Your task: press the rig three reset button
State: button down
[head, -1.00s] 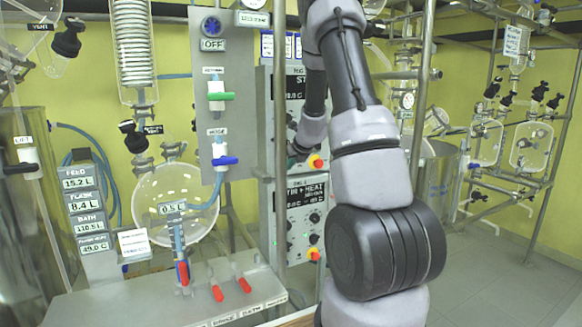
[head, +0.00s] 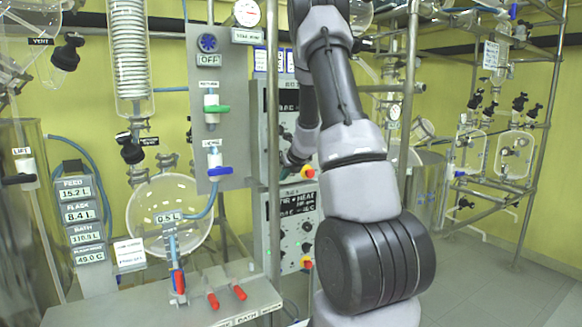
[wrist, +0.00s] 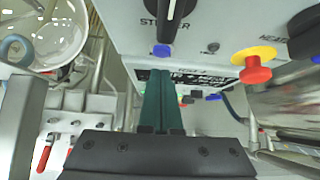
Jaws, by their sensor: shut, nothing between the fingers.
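In the wrist view, my gripper (wrist: 165,76) is shut and empty, its two dark green fingers together. The fingertips point at the lower edge of the upper control box (wrist: 205,22). A round blue button (wrist: 161,50) on that box sits just beyond the tips, under the black stirrer knob (wrist: 172,12); contact cannot be told. A second blue button (wrist: 214,97) shows on the lower box, right of the fingers. Which button is rig three's reset is not readable.
A red mushroom stop on a yellow base (wrist: 255,68) juts out right of the fingers. A glass flask (head: 170,212) and a bench with red-handled valves (head: 226,296) are at left. Open floor (head: 490,280) lies at right.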

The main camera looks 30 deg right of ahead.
jog(key=v, duration=1)
jog(key=shift+s, duration=0.35)
jog(key=shift+d+f, duration=0.1)
jog(key=shift+f, duration=0.05)
